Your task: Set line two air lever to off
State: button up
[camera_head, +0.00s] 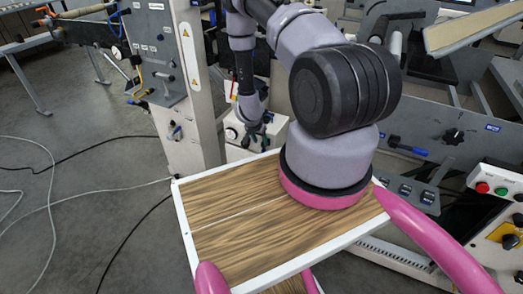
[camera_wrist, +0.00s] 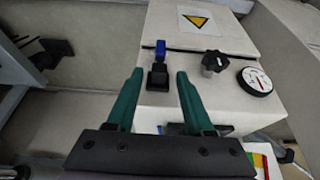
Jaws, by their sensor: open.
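A small black lever with a blue tip (camera_wrist: 159,49) stands on a pale box (camera_wrist: 225,105) in the wrist view. My gripper (camera_wrist: 160,73) is open, with its green fingers on either side of the lever's line; I cannot tell whether the tips reach around it or touch it. No label naming the line is readable. In the head view my gripper (camera_head: 257,138) is at the front of the pale box (camera_head: 235,129), and the lever is too small to make out clearly there.
A black knob (camera_wrist: 215,62) and a round gauge (camera_wrist: 254,81) sit right of the lever. A yellow warning sign (camera_wrist: 198,20) is behind. In the head view, a grey panel (camera_head: 155,50) stands left, a button box (camera_head: 497,205) right, and cables (camera_head: 50,190) lie on the floor.

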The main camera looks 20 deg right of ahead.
aim_at(263, 148)
jog(key=x, duration=0.9)
jog(key=shift+f, duration=0.25)
grip_shut()
jog(key=shift+w, duration=0.1)
dwell(0.9)
